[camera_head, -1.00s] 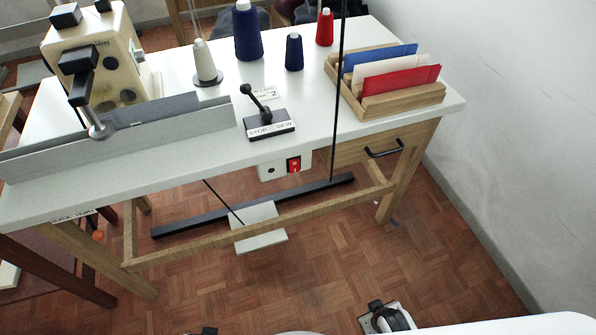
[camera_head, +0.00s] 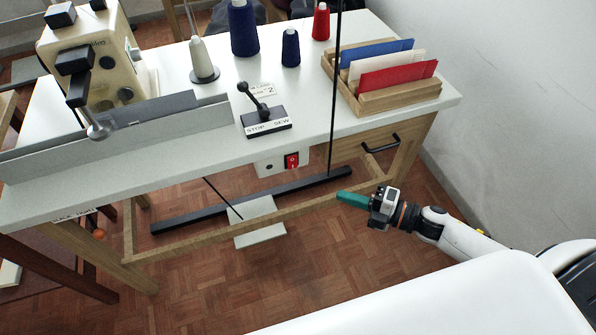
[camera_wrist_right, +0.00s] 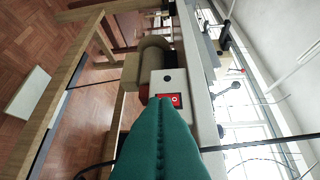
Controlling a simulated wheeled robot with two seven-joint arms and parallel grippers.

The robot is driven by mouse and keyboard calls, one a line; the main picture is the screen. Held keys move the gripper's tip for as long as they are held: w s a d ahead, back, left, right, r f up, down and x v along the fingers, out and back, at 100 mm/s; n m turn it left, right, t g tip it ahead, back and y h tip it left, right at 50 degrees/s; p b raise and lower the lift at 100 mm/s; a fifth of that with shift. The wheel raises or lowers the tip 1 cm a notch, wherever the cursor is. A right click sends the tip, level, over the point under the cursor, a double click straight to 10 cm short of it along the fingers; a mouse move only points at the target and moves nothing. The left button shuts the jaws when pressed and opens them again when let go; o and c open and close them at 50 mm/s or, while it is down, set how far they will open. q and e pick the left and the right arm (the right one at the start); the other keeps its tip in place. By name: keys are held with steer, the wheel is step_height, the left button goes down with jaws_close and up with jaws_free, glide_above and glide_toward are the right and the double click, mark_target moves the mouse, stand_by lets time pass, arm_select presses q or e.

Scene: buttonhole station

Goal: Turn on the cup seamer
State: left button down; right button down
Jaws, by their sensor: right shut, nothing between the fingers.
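The cup seamer is not labelled in view; a cream sewing machine (camera_head: 95,60) stands at the table's left end. A red rocker switch (camera_head: 291,160) sits on a pale switch box (camera_head: 262,168) under the table's front edge. A black lever (camera_head: 262,103) stands on a base marked STOP and SEW. In the head view my right gripper (camera_head: 342,196), with green fingers, is shut and empty, right of and in front of the switch. In the right wrist view the fingertips (camera_wrist_right: 160,102) overlap the lower edge of the switch (camera_wrist_right: 173,100); contact cannot be told. My left gripper is not in view.
The white table (camera_head: 310,120) holds thread cones and a wooden rack (camera_head: 395,100) of coloured cards. A thin black rod (camera_head: 333,100) runs down past the table's front edge, between switch and drawer handle (camera_head: 381,145). A pedal (camera_head: 258,232) hangs below.

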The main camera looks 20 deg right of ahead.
glide_toward(290, 169)
steer(key=a, duration=0.4)
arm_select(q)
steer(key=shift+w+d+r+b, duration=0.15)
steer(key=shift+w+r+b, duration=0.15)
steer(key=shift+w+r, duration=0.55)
arm_select(e)
steer(key=shift+w+a+f, duration=0.1)
steer(key=shift+w, duration=0.9)
steer(key=shift+w+a+f, duration=0.1)
steer(key=shift+w+a, duration=0.05)
steer(key=shift+w, duration=0.8)
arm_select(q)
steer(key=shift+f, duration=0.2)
arm_select(e)
steer(key=shift+w+f+b, duration=0.2)
steer(key=shift+b, duration=0.55)
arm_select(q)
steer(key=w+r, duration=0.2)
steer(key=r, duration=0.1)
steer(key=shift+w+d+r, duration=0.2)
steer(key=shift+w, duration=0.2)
arm_select(e)
steer(key=shift+r, duration=0.15)
